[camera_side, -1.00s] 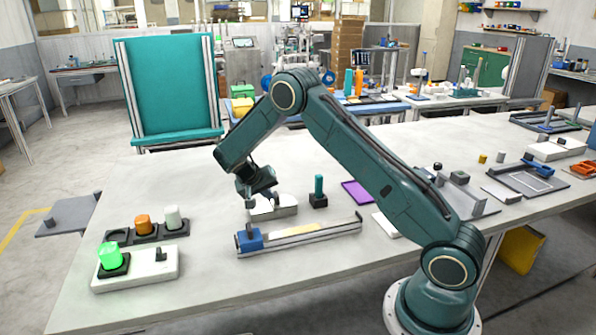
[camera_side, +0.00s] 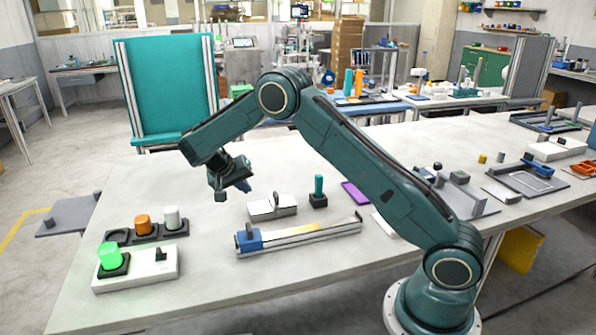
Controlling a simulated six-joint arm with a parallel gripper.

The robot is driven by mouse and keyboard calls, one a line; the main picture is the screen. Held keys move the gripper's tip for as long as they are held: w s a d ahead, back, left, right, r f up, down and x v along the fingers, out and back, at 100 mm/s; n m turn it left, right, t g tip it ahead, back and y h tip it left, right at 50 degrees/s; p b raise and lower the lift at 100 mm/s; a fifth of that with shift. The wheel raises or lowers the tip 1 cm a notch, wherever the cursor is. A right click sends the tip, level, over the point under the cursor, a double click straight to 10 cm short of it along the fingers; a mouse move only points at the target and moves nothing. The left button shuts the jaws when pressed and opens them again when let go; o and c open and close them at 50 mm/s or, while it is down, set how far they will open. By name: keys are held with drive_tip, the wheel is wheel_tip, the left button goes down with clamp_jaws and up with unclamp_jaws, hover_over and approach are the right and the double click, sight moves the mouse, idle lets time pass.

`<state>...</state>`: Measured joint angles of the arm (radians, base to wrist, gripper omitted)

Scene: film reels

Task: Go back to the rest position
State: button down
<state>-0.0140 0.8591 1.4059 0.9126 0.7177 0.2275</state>
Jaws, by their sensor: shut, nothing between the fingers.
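My gripper (camera_side: 234,193) hangs above the white table (camera_side: 330,265), up and left of a small white box with a dark upright handle (camera_side: 272,207). It is shut and holds nothing. It is apart from the box and from everything on the table. The tips are small in this view.
A rail with a blue block (camera_side: 250,241) lies in front of the box. A dark rack (camera_side: 146,234) holds orange and white cylinders. A bright green cylinder (camera_side: 109,257) stands on a white unit (camera_side: 140,275) at front left.

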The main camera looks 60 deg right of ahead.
drive_tip(key=shift+v, duration=1.7)
drive_tip(key=shift+r, duration=0.1)
drive_tip(key=s+a+r+n+t+y, duration=0.2)
drive_tip(key=s+a+r, duration=0.1)
drive_tip(key=s+r, duration=0.45)
drive_tip(key=s+a+r+n+t+y, duration=0.2)
drive_tip(key=s+a+r+n, duration=0.1)
drive_tip(key=s+r, duration=0.5)
drive_tip(key=s+a+n+t+y, duration=0.1)
drive_tip(key=s+a, duration=0.3)
drive_tip(key=s, duration=0.5)
drive_tip(key=s+a+n+t+y, duration=0.1)
drive_tip(key=s+a+n, duration=0.3)
drive_tip(key=s, duration=0.6)
drive_tip(key=shift+s+r+y, duration=0.3)
drive_tip(key=shift+y, duration=0.4)
